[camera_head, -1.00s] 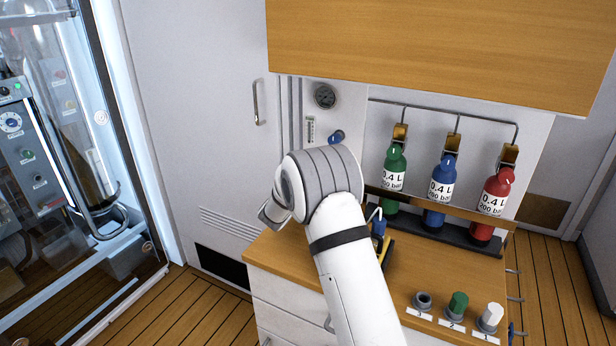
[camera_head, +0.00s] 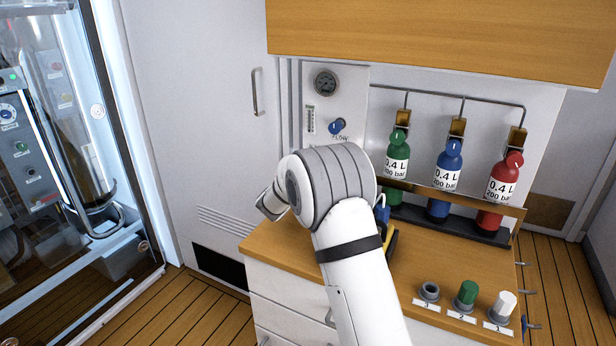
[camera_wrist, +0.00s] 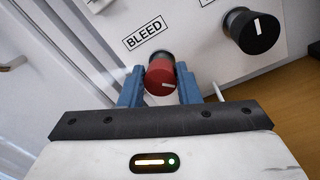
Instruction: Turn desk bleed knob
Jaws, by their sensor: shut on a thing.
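The bleed knob (camera_wrist: 160,74) is red with a white index mark and shows in the wrist view beside a BLEED label (camera_wrist: 145,33). My gripper (camera_wrist: 160,88) has its two blue fingers on either side of the knob and is shut on it. The knob's mark points to the right and slightly downward in that view. In the head view the knob and my fingertips are hidden behind my white arm.
A black knob (camera_wrist: 254,30) with a white mark sits right of the bleed knob. The panel holds a gauge (camera_head: 326,83) and a blue knob (camera_head: 337,126). Green (camera_head: 397,158), blue (camera_head: 448,166) and red (camera_head: 504,179) bottles stand behind the wooden desk top (camera_head: 405,262).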

